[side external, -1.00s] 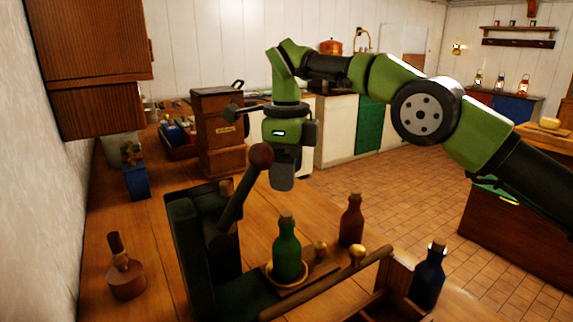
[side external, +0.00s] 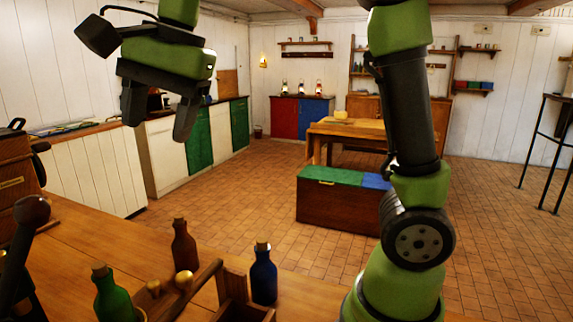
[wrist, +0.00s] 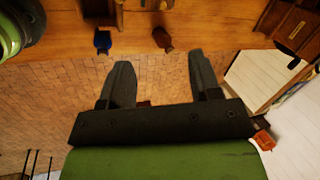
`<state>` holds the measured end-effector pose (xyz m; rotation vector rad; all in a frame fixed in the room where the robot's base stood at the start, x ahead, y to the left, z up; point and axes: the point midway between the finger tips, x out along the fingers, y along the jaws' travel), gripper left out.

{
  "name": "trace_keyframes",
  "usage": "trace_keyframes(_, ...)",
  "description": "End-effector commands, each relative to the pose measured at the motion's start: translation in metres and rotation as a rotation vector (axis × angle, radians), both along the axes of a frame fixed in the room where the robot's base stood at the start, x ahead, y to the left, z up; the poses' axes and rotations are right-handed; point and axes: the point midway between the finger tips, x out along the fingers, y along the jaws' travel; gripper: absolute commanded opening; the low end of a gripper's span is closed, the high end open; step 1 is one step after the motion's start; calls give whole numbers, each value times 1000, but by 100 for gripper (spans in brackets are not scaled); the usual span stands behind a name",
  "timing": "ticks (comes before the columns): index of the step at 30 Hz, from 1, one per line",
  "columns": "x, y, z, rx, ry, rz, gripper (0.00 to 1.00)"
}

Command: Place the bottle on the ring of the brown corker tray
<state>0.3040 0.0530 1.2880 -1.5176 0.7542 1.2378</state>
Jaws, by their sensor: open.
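The green bottle (side external: 113,298), with a cork, stands upright at the lower left of the side view, partly cut off by the bottom edge. A sliver of the pale ring (side external: 142,315) shows beside its base. The brown tray is mostly out of frame. A brown bottle (side external: 184,244) and a dark blue bottle (side external: 263,275) stand upright on the table; the wrist view also shows the blue bottle (wrist: 103,41) and brown bottle (wrist: 163,39). My gripper (side external: 160,112) is open and empty, high above the table, well clear of the bottles. Its fingers show in the wrist view (wrist: 160,64).
The corker's lever with a dark ball knob (side external: 33,210) rises at the left. Tiled floor (side external: 250,205) lies beyond the table (side external: 95,245).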

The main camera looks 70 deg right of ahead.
Motion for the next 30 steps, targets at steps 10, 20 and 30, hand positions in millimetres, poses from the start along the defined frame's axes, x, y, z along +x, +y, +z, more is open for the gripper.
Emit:
trace_keyframes(10,-125,-22,-21,-210,-336,590,58)
trace_keyframes(20,-161,-26,-51,-338,-446,775,58)
trace_keyframes(30,-161,-26,-51,-338,-444,776,58)
